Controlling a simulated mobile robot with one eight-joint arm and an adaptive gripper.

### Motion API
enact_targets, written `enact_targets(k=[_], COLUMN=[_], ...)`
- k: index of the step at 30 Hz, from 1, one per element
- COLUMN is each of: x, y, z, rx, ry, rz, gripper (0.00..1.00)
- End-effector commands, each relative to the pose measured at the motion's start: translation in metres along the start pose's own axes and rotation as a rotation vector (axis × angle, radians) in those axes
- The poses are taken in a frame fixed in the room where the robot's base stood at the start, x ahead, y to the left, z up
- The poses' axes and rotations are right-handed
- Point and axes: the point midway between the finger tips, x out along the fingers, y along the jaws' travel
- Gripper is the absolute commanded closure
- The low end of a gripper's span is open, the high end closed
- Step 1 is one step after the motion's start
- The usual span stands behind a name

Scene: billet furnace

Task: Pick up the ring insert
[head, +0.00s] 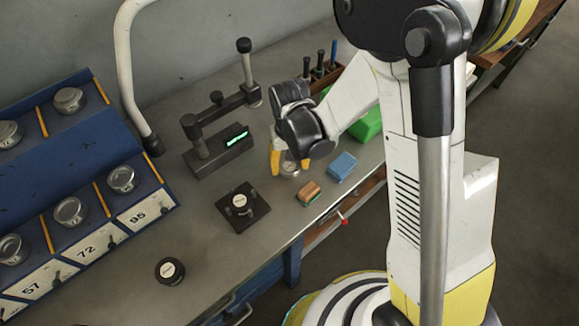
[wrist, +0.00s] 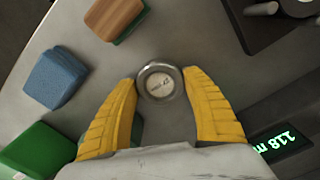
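The ring insert (wrist: 160,82) is a round, silvery metal piece with a pale, marked centre. It lies on the grey workbench and shows between my gripper's two yellow fingers in the wrist view. In the head view the ring insert (head: 289,169) is partly hidden behind my gripper (head: 289,163). My gripper (wrist: 159,84) is open, pointing down, with a finger on each side of the ring insert. Gaps show between the fingers and the metal in the wrist view. I cannot tell the exact height of the fingertips above the bench.
A blue block (head: 342,166) and a brown-and-green block (head: 308,193) lie near the bench's front edge. A green object (head: 369,124) lies behind my arm. A gauge stand with a lit display (head: 236,138), a black square fixture (head: 243,207) and a blue numbered rack (head: 92,150) stand leftward.

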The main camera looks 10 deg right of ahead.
Motion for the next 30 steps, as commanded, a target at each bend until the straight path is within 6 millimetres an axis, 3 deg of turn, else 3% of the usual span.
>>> enact_targets(k=[1,3,4,14,23,30], x=[0.000,0.000,0.000,-0.004,-0.044,-0.074], y=[0.000,0.000,0.000,0.000,0.000,0.048], z=[0.000,0.000,0.000,0.000,0.000,0.020], rx=[0.000,0.000,0.000,0.000,0.000,0.006], ry=[0.000,0.000,0.000,0.000,0.000,0.000], rz=[0.000,0.000,0.000,0.000,0.000,0.000], gripper=[0.62,0.83,0.88,0.88,0.88,0.88])
